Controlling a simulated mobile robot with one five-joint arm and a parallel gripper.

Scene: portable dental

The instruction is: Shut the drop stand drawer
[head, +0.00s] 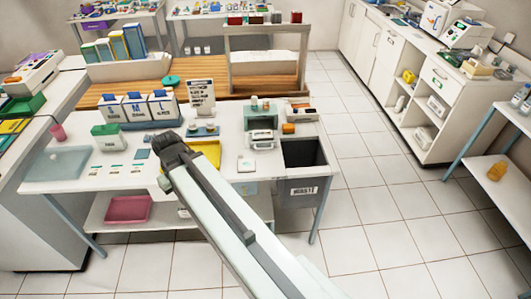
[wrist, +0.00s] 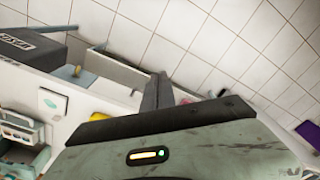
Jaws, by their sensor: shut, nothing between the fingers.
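The drop stand is probably the white table (head: 130,172) with the grey bin marked WASTE (head: 303,192) at its right end. In the wrist view a pale open-topped box (wrist: 118,70) juts out past the table edge, near the bin (wrist: 30,48). It looks like the drawer standing open, but I cannot be sure. In the head view my arm covers that part of the table front. My gripper (head: 172,152) is over the table's front middle, beside the yellow tray (head: 208,150). In the wrist view its dark fingers (wrist: 157,90) are together and empty, close to the box's end.
A pink tray (head: 128,208) lies on the table's lower shelf. Boxes (head: 137,108) and a sterilizer-like unit (head: 262,122) stand on the tabletop. White cabinets (head: 435,80) and a blue-legged shelf (head: 500,170) are at right. The tiled floor (head: 375,200) between is clear.

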